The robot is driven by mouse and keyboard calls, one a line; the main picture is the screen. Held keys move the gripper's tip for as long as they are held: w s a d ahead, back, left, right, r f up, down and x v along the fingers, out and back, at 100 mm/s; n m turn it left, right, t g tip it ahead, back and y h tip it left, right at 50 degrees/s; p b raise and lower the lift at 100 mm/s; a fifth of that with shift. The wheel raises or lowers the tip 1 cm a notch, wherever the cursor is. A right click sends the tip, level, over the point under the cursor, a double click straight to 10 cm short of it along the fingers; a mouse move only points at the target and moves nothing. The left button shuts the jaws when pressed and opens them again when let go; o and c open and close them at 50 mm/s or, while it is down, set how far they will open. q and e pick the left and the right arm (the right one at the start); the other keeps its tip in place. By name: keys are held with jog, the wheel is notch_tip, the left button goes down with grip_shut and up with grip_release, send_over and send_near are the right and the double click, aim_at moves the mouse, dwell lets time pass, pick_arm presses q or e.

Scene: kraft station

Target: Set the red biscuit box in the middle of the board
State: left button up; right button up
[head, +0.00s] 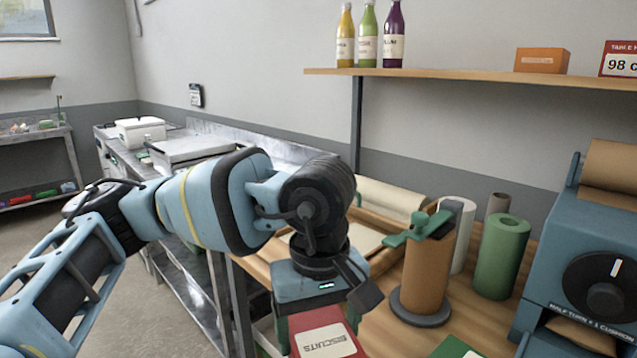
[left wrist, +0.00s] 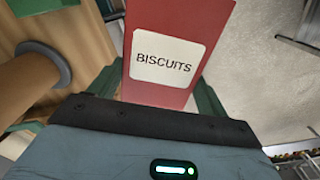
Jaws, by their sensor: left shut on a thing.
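The red biscuit box (head: 328,338) has a white label reading BISCUITS and shows at the bottom middle of the head view, cut off by the edge. My left gripper (head: 318,322) is shut on it, pointing down. In the left wrist view the red box (left wrist: 178,22) stands between the green fingers of my left gripper (left wrist: 155,92), its label facing the camera. The box's lower end is out of the head view. I cannot make out the board for certain. My right gripper is not in view.
A brown roll on a dark stand (head: 427,265) is close right of my left gripper. A green roll (head: 502,258), a white roll (head: 458,230) and a blue machine (head: 590,250) stand further right. A green box (head: 455,347) is at the bottom edge. A wooden shelf (head: 450,77) hangs above.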

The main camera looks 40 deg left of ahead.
pick_arm(q)
jog(key=s+d+f+m, duration=0.1)
jog(key=s+f+m, duration=0.3)
jog(key=f, duration=0.7)
jog(key=s+d+f+m, duration=0.2)
jog(key=s+f+m, duration=0.15)
jog(key=f, duration=0.65)
jog(key=s+d+f+m, duration=0.1)
jog(key=s+f+m, duration=0.25)
jog(key=f, duration=0.75)
jog(key=w+r+m+p, duration=0.1)
jog(key=w+r+p, duration=0.3)
jog(key=r+p, duration=0.5)
notch_tip(320, 180, up, 4)
jog(key=shift+f, duration=0.2)
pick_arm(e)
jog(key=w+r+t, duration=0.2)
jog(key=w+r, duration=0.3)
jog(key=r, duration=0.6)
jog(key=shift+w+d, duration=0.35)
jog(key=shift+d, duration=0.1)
pick_arm(q)
jog(key=shift+d+f, duration=0.1)
jog(key=shift+d, duration=0.1)
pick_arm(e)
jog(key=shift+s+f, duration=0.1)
